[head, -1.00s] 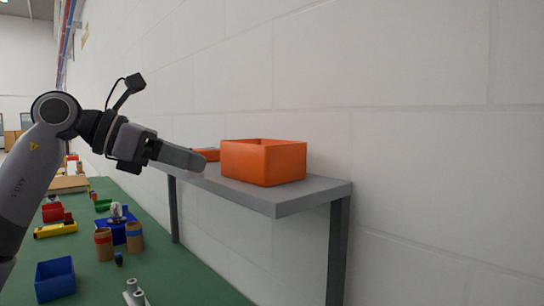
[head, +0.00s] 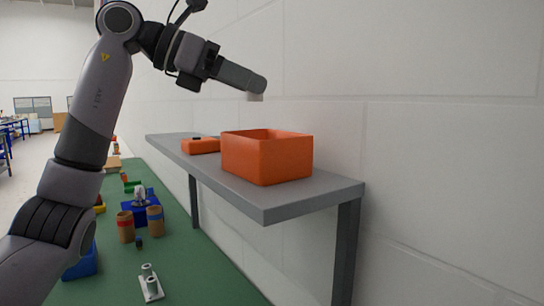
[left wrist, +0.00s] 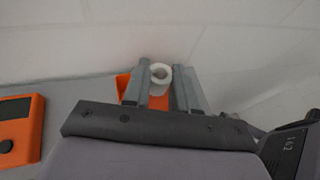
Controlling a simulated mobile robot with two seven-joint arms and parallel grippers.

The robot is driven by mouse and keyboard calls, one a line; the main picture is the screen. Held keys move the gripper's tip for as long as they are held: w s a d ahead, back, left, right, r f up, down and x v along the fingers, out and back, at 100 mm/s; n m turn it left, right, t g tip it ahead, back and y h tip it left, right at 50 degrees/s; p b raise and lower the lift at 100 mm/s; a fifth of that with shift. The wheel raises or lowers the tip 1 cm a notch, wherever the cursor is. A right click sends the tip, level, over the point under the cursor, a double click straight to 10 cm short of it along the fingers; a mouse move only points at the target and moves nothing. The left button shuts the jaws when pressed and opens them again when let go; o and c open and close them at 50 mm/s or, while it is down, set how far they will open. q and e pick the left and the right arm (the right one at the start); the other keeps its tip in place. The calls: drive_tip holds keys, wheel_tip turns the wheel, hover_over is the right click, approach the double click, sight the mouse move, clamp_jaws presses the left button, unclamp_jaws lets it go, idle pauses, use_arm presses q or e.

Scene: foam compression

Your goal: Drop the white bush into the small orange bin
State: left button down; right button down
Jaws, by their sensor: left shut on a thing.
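The small orange bin (head: 267,157) stands on the grey wall shelf, open side up. My left gripper (head: 256,88) is above the bin, with its fingertips over the bin's back part. It is shut on the white bush (head: 256,97), whose lower end shows just below the fingertips. In the left wrist view, the bush (left wrist: 161,75) is a white ring between the two fingers (left wrist: 160,84). Part of the orange bin (left wrist: 124,83) shows behind and between the fingers there. The bin's inside floor is hidden. My right gripper is out of view.
The grey shelf (head: 300,197) is fixed along the white wall. An orange device (head: 200,145) lies farther back on it and shows a dark screen in the left wrist view (left wrist: 18,128). Below, the green table (head: 195,285) holds cardboard tubes (head: 155,220), a metal part (head: 151,285) and blue bins.

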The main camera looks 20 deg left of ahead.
use_arm(q)
wheel_tip(320, 180, down, 4)
drive_tip(key=shift+f+b, duration=0.15)
drive_tip(key=shift+b, duration=0.2)
drive_tip(key=shift+f+b, duration=0.65)
drive_tip(key=shift+b, duration=0.1)
drive_tip(key=c, duration=0.8)
unclamp_jaws()
drive_tip(key=shift+s+a+r, duration=0.1)
drive_tip(key=shift+a, duration=0.05)
drive_tip(key=v, duration=0.7)
drive_tip(key=shift+b, duration=0.3)
